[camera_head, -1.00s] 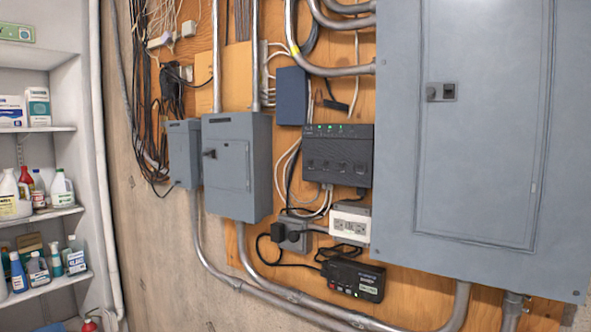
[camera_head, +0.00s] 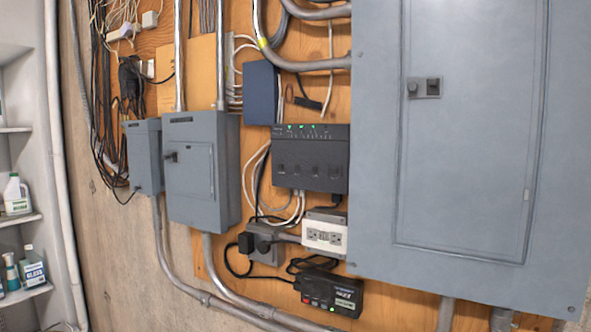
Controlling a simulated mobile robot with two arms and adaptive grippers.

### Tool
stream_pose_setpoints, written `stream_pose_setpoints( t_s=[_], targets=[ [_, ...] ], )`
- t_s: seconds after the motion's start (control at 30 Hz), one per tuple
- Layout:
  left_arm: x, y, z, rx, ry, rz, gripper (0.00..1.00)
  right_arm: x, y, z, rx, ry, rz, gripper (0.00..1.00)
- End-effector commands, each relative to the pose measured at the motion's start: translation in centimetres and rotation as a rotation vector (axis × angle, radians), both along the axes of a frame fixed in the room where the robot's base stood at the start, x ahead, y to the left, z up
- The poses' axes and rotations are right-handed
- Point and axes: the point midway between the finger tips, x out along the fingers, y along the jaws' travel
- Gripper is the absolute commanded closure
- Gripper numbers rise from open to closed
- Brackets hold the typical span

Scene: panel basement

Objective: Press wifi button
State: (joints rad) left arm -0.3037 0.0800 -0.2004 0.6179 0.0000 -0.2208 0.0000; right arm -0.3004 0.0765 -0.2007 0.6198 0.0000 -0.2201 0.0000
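A small black box (camera_head: 329,292) with a red light, small green lights and a label is mounted low on the plywood. A larger dark box (camera_head: 311,158) with green lights along its top and several round marks on its front is mounted above it. I cannot read a wifi mark on either one. Neither of my grippers shows in the head view.
A large grey electrical panel (camera_head: 465,150) fills the right side. Two smaller grey boxes, a bigger one (camera_head: 203,170) and a narrow one (camera_head: 143,157), hang at left. A white outlet box (camera_head: 324,232) sits between the dark devices. Shelves (camera_head: 18,219) stand far left.

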Motion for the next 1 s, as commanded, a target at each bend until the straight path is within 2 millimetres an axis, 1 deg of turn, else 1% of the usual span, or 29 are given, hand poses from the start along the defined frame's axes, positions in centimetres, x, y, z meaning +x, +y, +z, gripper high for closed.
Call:
stream_pose_setpoints(
  t_s=[0.03,0.1,1.0],
  targets=[
    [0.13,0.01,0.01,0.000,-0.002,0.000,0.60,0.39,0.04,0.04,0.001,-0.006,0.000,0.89],
    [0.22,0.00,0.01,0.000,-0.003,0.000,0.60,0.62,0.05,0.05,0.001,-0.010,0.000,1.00],
    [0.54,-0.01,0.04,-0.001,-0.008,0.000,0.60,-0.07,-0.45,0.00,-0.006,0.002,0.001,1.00]
  ],
)
